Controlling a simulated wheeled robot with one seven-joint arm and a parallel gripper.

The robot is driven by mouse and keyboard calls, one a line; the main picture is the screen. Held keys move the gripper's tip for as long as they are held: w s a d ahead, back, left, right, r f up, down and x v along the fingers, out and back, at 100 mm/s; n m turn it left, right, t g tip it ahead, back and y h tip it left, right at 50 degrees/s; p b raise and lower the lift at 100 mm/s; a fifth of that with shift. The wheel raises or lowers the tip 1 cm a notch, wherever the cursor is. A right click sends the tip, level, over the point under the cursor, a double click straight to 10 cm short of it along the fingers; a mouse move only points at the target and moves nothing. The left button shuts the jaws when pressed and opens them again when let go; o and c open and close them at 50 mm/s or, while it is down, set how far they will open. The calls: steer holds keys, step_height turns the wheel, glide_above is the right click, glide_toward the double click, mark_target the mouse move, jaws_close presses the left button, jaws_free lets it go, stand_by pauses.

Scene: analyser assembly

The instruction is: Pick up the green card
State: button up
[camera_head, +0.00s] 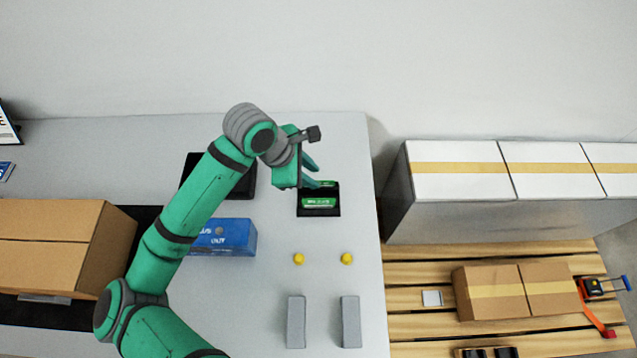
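A black tray (319,213) lies on the light table near its right edge. A green card (319,203) with pale lettering lies in its front part. A second narrow green strip (328,183) shows at the tray's back edge, partly hidden by my gripper. My gripper (318,178) is over the back of the tray, behind the front green card. Its two teal fingers look spread apart, with nothing seen between them. I cannot tell its exact height above the tray.
A blue box (228,237) and a dark tray (240,178) are to the left, partly behind my arm. Two yellow knobs (299,258) and two grey blocks (296,321) are in front. White boxes (457,180) stand beyond the table's right edge.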

steer(key=shift+x, duration=2.75)
steer(key=shift+a, duration=0.1)
steer(key=shift+c, duration=0.6)
jaws_close()
